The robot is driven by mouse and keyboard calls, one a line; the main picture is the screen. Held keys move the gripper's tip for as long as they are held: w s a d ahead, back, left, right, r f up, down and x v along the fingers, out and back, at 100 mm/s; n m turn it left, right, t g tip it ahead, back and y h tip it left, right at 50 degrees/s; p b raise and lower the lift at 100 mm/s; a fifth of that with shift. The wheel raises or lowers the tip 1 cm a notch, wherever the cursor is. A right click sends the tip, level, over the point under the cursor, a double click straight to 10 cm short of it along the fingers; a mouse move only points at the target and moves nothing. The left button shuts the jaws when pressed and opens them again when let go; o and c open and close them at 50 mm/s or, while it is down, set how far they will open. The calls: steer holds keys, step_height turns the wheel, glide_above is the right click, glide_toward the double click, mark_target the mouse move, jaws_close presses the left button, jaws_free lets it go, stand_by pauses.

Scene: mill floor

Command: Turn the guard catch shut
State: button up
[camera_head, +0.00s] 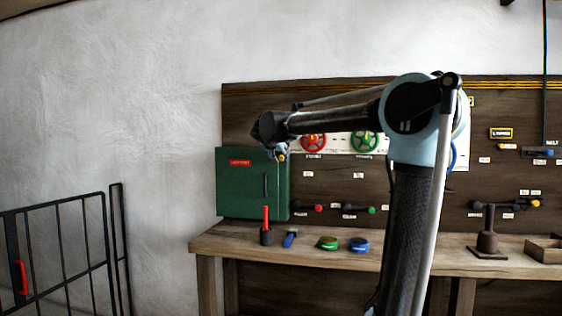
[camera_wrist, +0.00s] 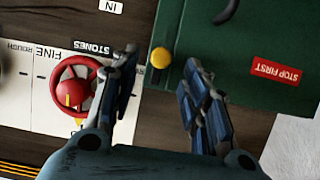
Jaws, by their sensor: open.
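The guard is a green box door (camera_head: 238,183) at the left end of the wall board; it also shows in the wrist view (camera_wrist: 225,45), upside down. A yellow knob, which looks like the guard catch (camera_wrist: 160,58), sits at the door's edge. In the head view the yellow knob (camera_head: 282,157) shows just below my gripper (camera_head: 272,148). In the wrist view my gripper (camera_wrist: 161,62) is open, with one dark finger on each side of the knob. I cannot tell whether either finger touches it. The catch's lever is not clearly visible.
A red handwheel (camera_wrist: 82,88) lies close to one finger. A green handwheel (camera_head: 364,142) is farther right. The bench (camera_head: 300,256) below holds a red-handled tool (camera_head: 266,228) and small tins (camera_head: 328,243). A black rail gate (camera_head: 60,250) stands at left.

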mark_target(281, 157)
steer(key=shift+x, duration=2.35)
jaws_close()
